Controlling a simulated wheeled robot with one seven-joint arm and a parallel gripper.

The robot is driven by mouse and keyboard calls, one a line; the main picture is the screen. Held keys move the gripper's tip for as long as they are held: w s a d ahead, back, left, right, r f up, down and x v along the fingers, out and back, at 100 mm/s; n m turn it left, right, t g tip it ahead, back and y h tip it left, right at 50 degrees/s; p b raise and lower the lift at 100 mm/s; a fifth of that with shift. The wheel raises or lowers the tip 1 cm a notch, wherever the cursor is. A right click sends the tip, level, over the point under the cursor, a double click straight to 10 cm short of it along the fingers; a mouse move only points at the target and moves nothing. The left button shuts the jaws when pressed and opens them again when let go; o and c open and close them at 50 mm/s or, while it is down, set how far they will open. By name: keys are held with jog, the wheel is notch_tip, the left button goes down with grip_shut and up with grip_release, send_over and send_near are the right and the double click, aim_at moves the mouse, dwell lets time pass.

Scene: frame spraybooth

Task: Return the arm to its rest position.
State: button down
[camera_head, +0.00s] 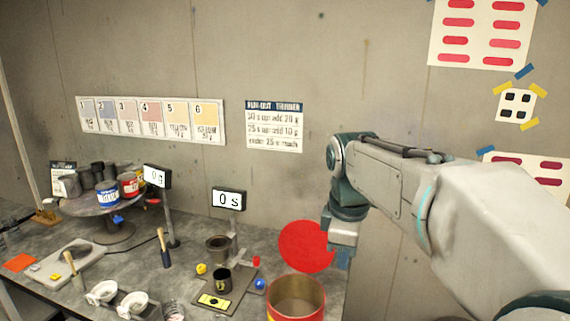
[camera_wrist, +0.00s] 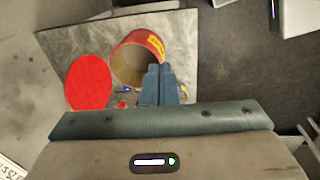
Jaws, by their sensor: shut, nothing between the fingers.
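My arm reaches in from the right in the head view, bent at the elbow, with its end pointing down over the right end of the bench. My gripper (camera_head: 343,262) hangs beside a flat red disc (camera_head: 304,246). In the wrist view my gripper (camera_wrist: 160,72) has its two fingers together with nothing between them. The red disc (camera_wrist: 88,82) and an open red can (camera_wrist: 138,58) lie beyond the fingertips there. The can (camera_head: 296,296) stands at the bench's front right in the head view. The fingertips overlap the can's edge in the wrist view; I cannot tell the gap.
The grey bench (camera_head: 130,262) holds a round stand of paint cans (camera_head: 107,200), two small displays (camera_head: 228,200), dark cups (camera_head: 218,248), brushes (camera_head: 164,247) and white ladles (camera_head: 133,303). A concrete wall (camera_head: 270,60) with colour charts (camera_head: 150,118) stands behind.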

jog(key=s+d+f+m+t+b, duration=0.1)
jog(key=s+d+f+m, duration=0.3)
jog(key=s+f+m, duration=0.8)
jog(key=s+m+t, duration=0.1)
jog(key=s+m, duration=0.1)
jog(key=s, duration=0.1)
jog(key=shift+b, duration=0.35)
